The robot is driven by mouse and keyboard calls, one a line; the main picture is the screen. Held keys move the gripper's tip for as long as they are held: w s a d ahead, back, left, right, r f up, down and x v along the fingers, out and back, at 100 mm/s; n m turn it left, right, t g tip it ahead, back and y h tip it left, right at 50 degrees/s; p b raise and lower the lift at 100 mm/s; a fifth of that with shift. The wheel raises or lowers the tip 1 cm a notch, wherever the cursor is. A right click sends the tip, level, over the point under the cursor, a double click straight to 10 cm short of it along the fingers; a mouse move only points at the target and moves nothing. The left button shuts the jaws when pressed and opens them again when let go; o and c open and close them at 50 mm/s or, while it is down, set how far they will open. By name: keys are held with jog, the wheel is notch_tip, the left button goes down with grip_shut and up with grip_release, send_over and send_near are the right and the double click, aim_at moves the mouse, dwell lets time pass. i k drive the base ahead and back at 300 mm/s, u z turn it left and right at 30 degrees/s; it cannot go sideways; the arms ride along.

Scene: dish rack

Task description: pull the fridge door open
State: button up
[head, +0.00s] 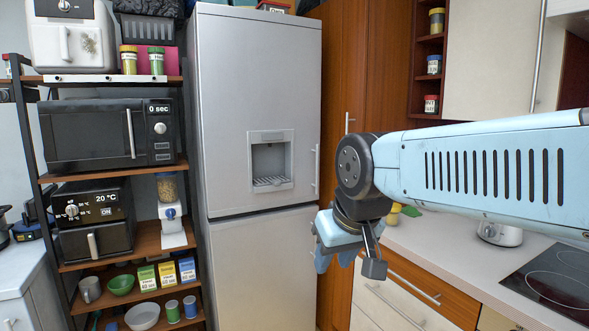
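The fridge (225,110) is tall and silver-grey, left of the middle in the head view. Its upper door is shut and has a dispenser recess (270,165). A thin vertical handle (316,168) sits at the right edge of the upper door. The lower door (262,270) is also shut. My gripper (345,262) is in front of the counter, to the right of the fridge and lower than the handle, apart from it in the picture. It points down and away; I cannot tell how far its fingers are spread.
A shelf rack (165,247) with a microwave (108,133), an oven and jars stands left of the fridge. A brown cabinet (362,70) is on the right. The counter (440,250) carries a cooktop (555,284). The space before the fridge looks clear.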

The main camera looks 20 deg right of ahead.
aim_at(259, 72)
jog(key=u, duration=0.25)
jog(key=i, duration=1.65)
jog(key=z, duration=0.6)
jog(key=k, duration=0.75)
jog(key=z, duration=0.2)
jog(key=i, duration=0.75)
jog(key=u, duration=0.1)
